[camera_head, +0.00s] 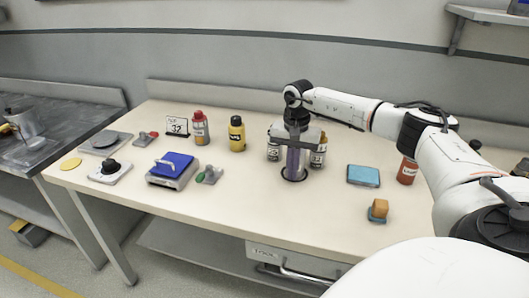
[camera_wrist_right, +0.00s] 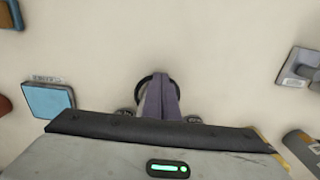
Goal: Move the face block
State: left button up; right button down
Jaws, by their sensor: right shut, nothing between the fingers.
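No face marking is legible, so I cannot tell for sure which thing is the face block. A small orange block (camera_head: 379,207) sits on a blue piece at the front right of the table. A flat light-blue block (camera_head: 363,175) lies behind it and also shows at the left of the wrist view (camera_wrist_right: 48,100). My right gripper (camera_head: 294,175) points down over the table middle, left of both blocks. Its fingers (camera_wrist_right: 161,90) are together and empty, above a dark ring (camera_wrist_right: 143,80) on the tabletop. My left gripper is not in view.
Small bottles stand beside my right gripper. A yellow bottle (camera_head: 237,133), a red-capped bottle (camera_head: 200,128) and a blue-topped box (camera_head: 173,169) are further left. A red-brown container (camera_head: 407,171) stands near my right arm. The front middle of the table is clear.

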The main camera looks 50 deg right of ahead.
jog(key=shift+d, duration=0.1)
dwell(0.3)
jog(key=shift+s+a+p, duration=0.1)
jog(key=shift+a+p, duration=0.2)
jog(key=shift+a, duration=0.05)
jog(key=shift+s+a+r+p, duration=0.1)
jog(key=shift+s+a+p, duration=0.3)
jog(key=shift+a, duration=0.2)
jog(key=shift+s+a+r+p, duration=0.1)
jog(key=shift+s+a+p, duration=0.15)
jog(key=shift+a+p, duration=0.3)
jog(key=shift+s+a+r, duration=0.2)
jog(key=shift+a+r, duration=0.05)
jog(key=shift+r, duration=0.3)
notch_tip(320, 180, up, 8)
jog(key=shift+r+b, duration=0.25)
jog(key=shift+b, duration=0.2)
